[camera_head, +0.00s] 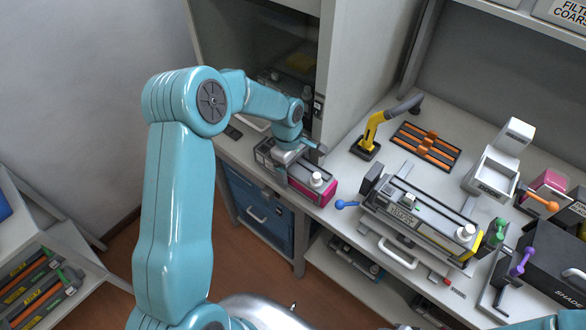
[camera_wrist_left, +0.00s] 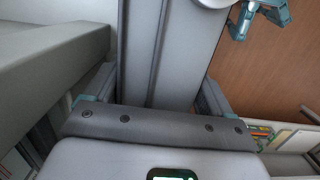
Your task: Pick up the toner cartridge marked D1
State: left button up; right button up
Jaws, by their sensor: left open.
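A dark grey cartridge with a magenta end and a white cap (camera_head: 316,180) lies on the left counter in the head view. My left gripper (camera_head: 297,158) is over its middle, with the jaws open. In the left wrist view a long grey body (camera_wrist_left: 168,55), apparently this cartridge, runs between the open fingers (camera_wrist_left: 158,108). I cannot tell whether they touch it. No D1 mark is readable, so I cannot tell whether this is D1. A teal, forked part (camera_wrist_left: 262,15) at the top right of the wrist view may be my right gripper; this is unclear.
A grey machine (camera_head: 415,215) with a yellow end stands right of the cartridge, with a blue ball-ended lever (camera_head: 346,204) beside it. An orange-striped rack (camera_head: 427,146) and a yellow-black arm-like tool (camera_head: 372,132) stand behind. A shelf with coloured cartridges (camera_head: 35,285) is at lower left.

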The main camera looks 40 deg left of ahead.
pick_arm(q)
jog(key=shift+w+f, duration=0.1)
jog(key=shift+w, duration=0.1)
jog(key=c, duration=1)
jog(key=shift+c, duration=1.3)
